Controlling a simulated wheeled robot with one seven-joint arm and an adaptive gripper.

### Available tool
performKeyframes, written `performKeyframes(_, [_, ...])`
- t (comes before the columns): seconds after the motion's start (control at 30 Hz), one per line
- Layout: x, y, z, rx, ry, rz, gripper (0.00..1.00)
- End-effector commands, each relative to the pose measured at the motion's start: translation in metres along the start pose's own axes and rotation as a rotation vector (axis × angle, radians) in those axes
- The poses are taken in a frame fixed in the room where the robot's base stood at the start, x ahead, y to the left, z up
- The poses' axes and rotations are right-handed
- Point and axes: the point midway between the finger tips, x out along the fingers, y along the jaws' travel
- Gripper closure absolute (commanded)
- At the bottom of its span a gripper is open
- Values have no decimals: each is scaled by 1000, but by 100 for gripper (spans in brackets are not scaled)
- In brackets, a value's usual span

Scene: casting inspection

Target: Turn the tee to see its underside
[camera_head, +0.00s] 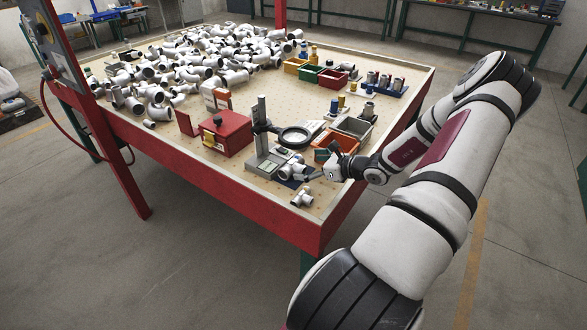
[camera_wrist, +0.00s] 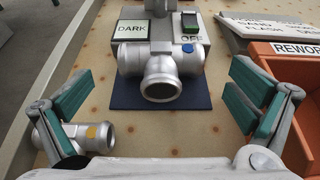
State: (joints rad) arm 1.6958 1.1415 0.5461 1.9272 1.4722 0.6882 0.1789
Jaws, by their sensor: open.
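A grey metal tee (camera_wrist: 162,78) sits on a dark blue mat (camera_wrist: 125,95) in front of the inspection stand, one round open end facing my wrist camera. In the head view this tee (camera_head: 294,169) is partly crowded by the stand and my gripper. My gripper (camera_wrist: 160,88) is open, its teal-padded fingers spread left and right of the tee, with gaps on both sides. It also shows in the head view (camera_head: 319,173). A second pipe fitting (camera_wrist: 88,137) with an orange mark lies outside the left finger; in the head view it (camera_head: 302,199) lies near the table's corner.
The stand's base (camera_wrist: 192,48) has a DARK display and a switch. An orange REWORK bin (camera_wrist: 292,95) is close on the right, beside a lettered panel (camera_wrist: 268,30). A red box (camera_head: 228,133) and a ring magnifier (camera_head: 294,136) stand nearby. Many fittings are heaped at the back left.

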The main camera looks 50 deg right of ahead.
Motion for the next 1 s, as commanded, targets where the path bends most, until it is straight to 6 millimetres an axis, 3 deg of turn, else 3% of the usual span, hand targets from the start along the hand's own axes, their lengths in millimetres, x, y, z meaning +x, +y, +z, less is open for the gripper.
performKeyframes(0.3, [43, -1, 2, 0, -2, 3, 0])
performKeyframes(0.63, [48, -1, 2, 0, -1, 1, 2])
performKeyframes(0.9, [48, -1, 2, 0, -1, 1, 63])
performKeyframes(1.0, [48, -1, 3, -1, -4, 2, 68])
